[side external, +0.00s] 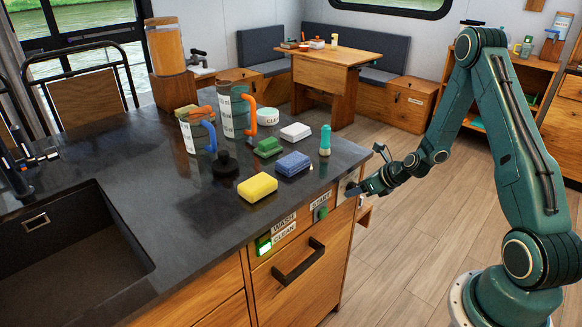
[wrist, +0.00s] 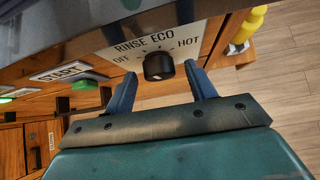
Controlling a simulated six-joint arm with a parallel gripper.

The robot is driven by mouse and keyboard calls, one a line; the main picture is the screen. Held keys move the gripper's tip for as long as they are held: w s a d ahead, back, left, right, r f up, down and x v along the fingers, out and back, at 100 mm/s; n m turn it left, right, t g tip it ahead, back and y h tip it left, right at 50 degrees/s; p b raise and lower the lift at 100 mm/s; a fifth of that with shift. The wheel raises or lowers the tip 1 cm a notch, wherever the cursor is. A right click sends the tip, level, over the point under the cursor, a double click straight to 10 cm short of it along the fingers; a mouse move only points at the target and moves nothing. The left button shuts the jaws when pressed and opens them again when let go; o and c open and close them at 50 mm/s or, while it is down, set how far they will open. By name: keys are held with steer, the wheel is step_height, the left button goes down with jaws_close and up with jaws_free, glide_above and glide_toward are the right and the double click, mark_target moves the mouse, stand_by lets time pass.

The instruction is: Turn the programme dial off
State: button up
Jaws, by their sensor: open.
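The programme dial (wrist: 158,66) is a black round knob on a pale plate (wrist: 127,60) marked OFF, RINSE, ECO and HOT in the wrist view. I cannot tell for sure which mark it points at. My gripper (wrist: 160,76) is open, with one finger on each side of the dial and visible gaps to it; nothing is held. In the side view, my gripper (side external: 364,187) is at the right end of the counter front, close to the dial's plate (side external: 345,189). The dial is mostly hidden there by the gripper.
The dark counter (side external: 150,185) overhangs the controls. A green START button (side external: 321,213) and a lit WASH/CLEAN switch (side external: 264,246) lie left of the dial, above a drawer handle (side external: 298,262). Sponges, mugs and bottles stand on the counter. Open floor (side external: 395,235) lies to the right.

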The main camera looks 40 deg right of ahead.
steer(key=c, duration=1)
steer(key=shift+a, duration=0.1)
steer(key=shift+a+f+n+h, duration=0.15)
steer(key=shift+n+h, duration=0.5)
steer(key=shift+h, duration=0.55)
steer(key=shift+a+r+n+h, duration=0.15)
steer(key=shift+n+h, duration=0.5)
steer(key=shift+h, duration=0.55)
steer(key=shift+f+n+h, duration=0.1)
steer(key=shift+n+h, duration=0.3)
steer(key=shift+h, duration=0.2)
steer(key=o, duration=1)
